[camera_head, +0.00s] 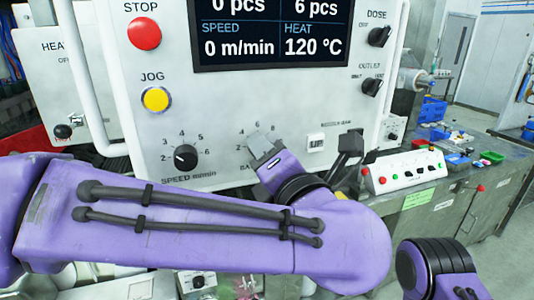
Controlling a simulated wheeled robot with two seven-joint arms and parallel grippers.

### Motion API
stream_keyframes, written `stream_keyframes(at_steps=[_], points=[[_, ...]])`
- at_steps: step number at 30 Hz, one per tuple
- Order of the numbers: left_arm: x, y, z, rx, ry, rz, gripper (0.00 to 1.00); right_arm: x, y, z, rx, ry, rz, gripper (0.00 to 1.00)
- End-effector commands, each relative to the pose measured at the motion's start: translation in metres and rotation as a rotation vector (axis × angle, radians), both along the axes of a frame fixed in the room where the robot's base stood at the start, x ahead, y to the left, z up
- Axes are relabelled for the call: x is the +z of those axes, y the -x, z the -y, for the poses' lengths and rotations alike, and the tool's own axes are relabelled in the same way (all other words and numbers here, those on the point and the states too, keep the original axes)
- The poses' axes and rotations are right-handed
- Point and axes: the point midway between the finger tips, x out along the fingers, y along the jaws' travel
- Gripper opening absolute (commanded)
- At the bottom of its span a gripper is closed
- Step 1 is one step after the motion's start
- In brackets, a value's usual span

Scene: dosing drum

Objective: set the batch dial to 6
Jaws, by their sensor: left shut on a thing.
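On the control panel (225,110), scale numbers including 4, 6 and 8 (257,125) show around the spot where my left gripper (263,146) sits. The dial under that scale, which I take to be the batch dial, is hidden by the gripper, so its pointer cannot be read. My left gripper is shut on it against the panel face. The screen (270,35) above reads 0 pcs at left and 6 pcs at right. My right gripper does not show.
Left of the gripper is the speed dial (186,157); above it are the yellow jog button (156,99) and red stop button (144,34). Right of it are a white up switch (315,142) and a black lever (350,146). A button box (405,172) stands further right.

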Motion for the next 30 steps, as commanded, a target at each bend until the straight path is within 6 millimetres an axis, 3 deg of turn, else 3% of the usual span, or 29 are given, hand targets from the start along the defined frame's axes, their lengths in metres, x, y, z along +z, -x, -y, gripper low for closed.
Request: stream_keyframes(at_steps=[4,5,7,17,30], points=[[0.0,0.0,0.0,-0.002,0.0,0.001,0.08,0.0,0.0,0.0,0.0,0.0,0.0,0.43],[0.0,0.0,0.0,-0.002,0.0,0.001,0.42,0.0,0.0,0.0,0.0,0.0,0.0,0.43],[0.0,0.0,0.0,-0.002,0.0,0.001,0.64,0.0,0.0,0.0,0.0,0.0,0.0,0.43],[-0.001,0.003,0.002,-0.001,0.0,0.002,0.64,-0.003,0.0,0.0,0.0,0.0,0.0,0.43],[-0.007,0.087,0.034,-0.002,0.0,0.005,0.64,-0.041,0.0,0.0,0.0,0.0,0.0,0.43]])
